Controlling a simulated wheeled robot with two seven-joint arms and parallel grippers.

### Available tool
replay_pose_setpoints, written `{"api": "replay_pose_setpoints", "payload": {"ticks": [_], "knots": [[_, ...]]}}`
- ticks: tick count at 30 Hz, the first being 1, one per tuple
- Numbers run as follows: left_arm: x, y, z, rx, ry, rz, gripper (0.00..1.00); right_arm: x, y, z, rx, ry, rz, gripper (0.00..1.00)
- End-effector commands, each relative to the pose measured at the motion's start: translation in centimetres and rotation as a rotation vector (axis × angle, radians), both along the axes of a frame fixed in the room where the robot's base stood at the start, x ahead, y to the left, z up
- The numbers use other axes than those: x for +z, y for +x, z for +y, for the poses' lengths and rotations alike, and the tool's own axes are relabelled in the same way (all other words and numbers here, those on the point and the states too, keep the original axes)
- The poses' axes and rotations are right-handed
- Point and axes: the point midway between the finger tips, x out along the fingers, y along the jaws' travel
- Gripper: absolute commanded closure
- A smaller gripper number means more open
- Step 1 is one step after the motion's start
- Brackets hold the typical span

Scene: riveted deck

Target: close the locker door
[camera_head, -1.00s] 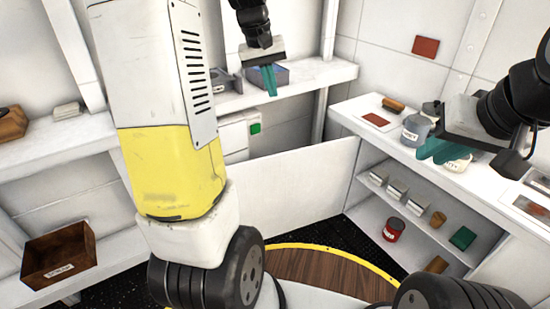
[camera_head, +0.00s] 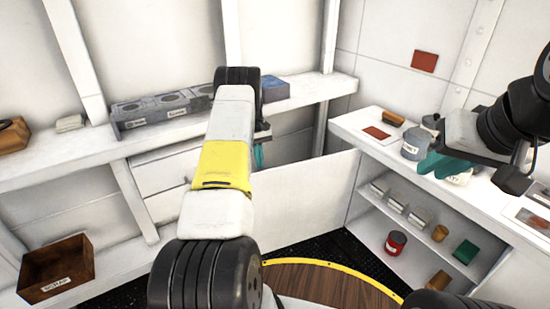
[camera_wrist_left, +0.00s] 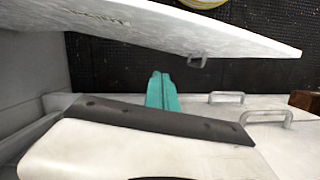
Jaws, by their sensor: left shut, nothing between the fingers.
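The locker door (camera_head: 312,200) is a white panel standing out from below the back counter, open. In the left wrist view the door (camera_wrist_left: 190,24) runs across the top, with a small grey handle (camera_wrist_left: 198,60) on its lower side. My left gripper (camera_head: 258,157) reaches down at the door's upper left end, mostly hidden by my arm. In the left wrist view its teal fingers (camera_wrist_left: 162,90) are together and empty, in the gap between the door and the white fronts below. No contact with the door shows. My right gripper (camera_head: 443,166) hangs by the right counter; its finger gap is unclear.
White drawer fronts (camera_head: 170,172) are left of my arm. A grey holder (camera_head: 160,109) and a blue box (camera_head: 274,88) stand on the back counter. The right counter holds a grey can (camera_head: 416,137); below it, shelves carry a red can (camera_head: 395,243) and small boxes.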

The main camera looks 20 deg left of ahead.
Motion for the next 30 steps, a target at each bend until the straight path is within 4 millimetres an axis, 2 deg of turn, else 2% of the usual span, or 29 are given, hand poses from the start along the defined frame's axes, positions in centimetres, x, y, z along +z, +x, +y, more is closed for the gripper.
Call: {"api": "replay_pose_setpoints", "payload": {"ticks": [12,21,30], "knots": [[-8.4,-1.9,-1.5,-0.002,-0.001,0.003,1.00,0.0,0.0,0.0,0.000,0.000,0.000,0.81],[-8.0,-4.3,-3.4,-0.002,-0.001,0.000,1.00,0.0,0.0,0.0,0.000,0.000,0.000,0.81],[-8.0,-4.8,-3.8,-0.001,0.000,0.000,1.00,0.0,0.0,0.0,0.000,0.000,0.000,0.81]]}}
